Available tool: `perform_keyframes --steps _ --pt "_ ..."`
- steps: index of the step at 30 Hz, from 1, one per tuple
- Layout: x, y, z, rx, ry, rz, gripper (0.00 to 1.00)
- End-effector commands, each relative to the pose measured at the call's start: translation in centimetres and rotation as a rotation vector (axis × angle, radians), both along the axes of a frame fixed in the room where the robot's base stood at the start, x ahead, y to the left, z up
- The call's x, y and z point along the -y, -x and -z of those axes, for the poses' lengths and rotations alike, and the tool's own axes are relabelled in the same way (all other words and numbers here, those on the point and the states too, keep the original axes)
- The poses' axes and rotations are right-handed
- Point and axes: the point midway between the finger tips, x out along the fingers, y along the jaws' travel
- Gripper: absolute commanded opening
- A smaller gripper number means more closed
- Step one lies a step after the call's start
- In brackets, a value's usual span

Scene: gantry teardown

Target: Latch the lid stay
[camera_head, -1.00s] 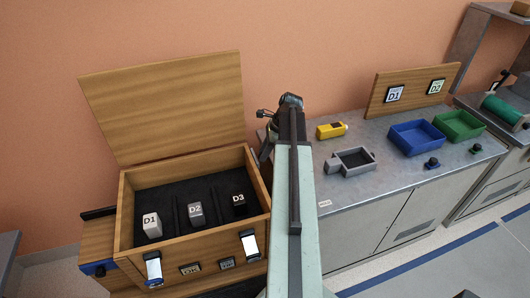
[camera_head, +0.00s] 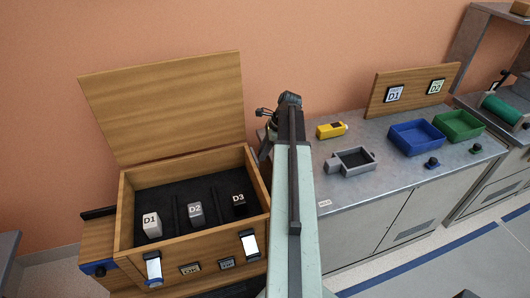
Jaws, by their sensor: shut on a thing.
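The wooden chest (camera_head: 122,215) stands at the left with its lid (camera_head: 165,105) raised and leaning back. Inside, blocks marked D1 (camera_head: 151,226), D2 (camera_head: 195,214) and D3 (camera_head: 239,205) sit in dark compartments. A dark bar, which looks like the lid stay (camera_head: 263,152), shows at the chest's right rear corner, beside my arm. My gripper (camera_head: 268,123) is at that corner, to the right of the lid, shut on what looks like the stay. My arm hides most of the fingers and the grip point.
A grey bench (camera_head: 375,190) stands right of my arm. It holds a yellow item (camera_head: 331,130), a grey tray (camera_head: 335,169), a blue bin (camera_head: 392,140) and a green bin (camera_head: 440,126). A board with D1 and D5 signs (camera_head: 415,90) stands behind them.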

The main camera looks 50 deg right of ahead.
Motion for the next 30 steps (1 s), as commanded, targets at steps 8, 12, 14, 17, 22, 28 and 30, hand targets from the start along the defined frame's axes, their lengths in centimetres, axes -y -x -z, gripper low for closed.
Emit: perform_keyframes --steps 8,12,14,17,22,28,30 --pt "1.8 -3.3 0.0 0.004 0.001 0.002 0.00" --pt "1.7 -3.2 -0.1 0.006 0.002 0.002 0.00" --pt "1.7 -3.3 -0.1 0.007 0.002 0.003 0.00" --pt "1.7 -3.2 -0.1 0.007 0.002 0.003 0.50" --pt "1.7 -3.2 -0.1 0.006 0.002 0.002 0.50" --pt "1.8 -3.1 -0.5 0.005 0.002 0.002 0.50" --pt "2.0 -2.9 -1.2 0.005 0.002 0.002 0.50"
